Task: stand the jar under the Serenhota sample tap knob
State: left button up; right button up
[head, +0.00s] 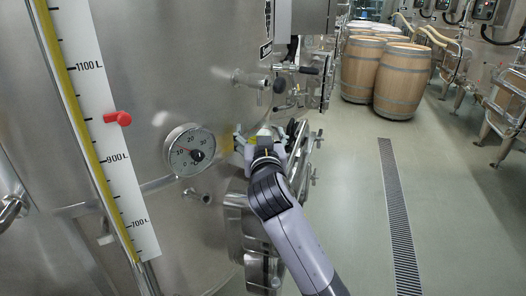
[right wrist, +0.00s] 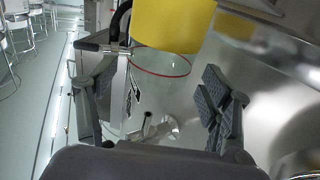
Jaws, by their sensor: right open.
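A yellow band or body (right wrist: 172,22), with clear glass and a thin red ring (right wrist: 160,66) below it, looks like the jar; it shows at the top middle of the right wrist view. My right gripper (right wrist: 155,105) is open, its dark pads apart to the left and right of the clear part. In the head view this gripper (head: 245,142) is close to the vat wall, right of the dial, and mostly hides the jar; a bit of yellow (head: 236,141) shows. A steel tap (head: 252,80) juts from the vat above it. I cannot read which tap is Serenhota. My left gripper is out of view.
The steel vat (head: 160,60) fills the left, with a round dial (head: 190,150), a level scale (head: 112,150) and a small spout (head: 197,196). Pipes and clamps stand close right of the gripper. Barrels (head: 402,80) stand farther back. The floor (head: 360,220) at right is clear.

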jog(key=s+b, duration=0.2)
jog(key=s, duration=0.7)
jog(key=shift+s+d, duration=0.25)
jog(key=shift+d, duration=0.15)
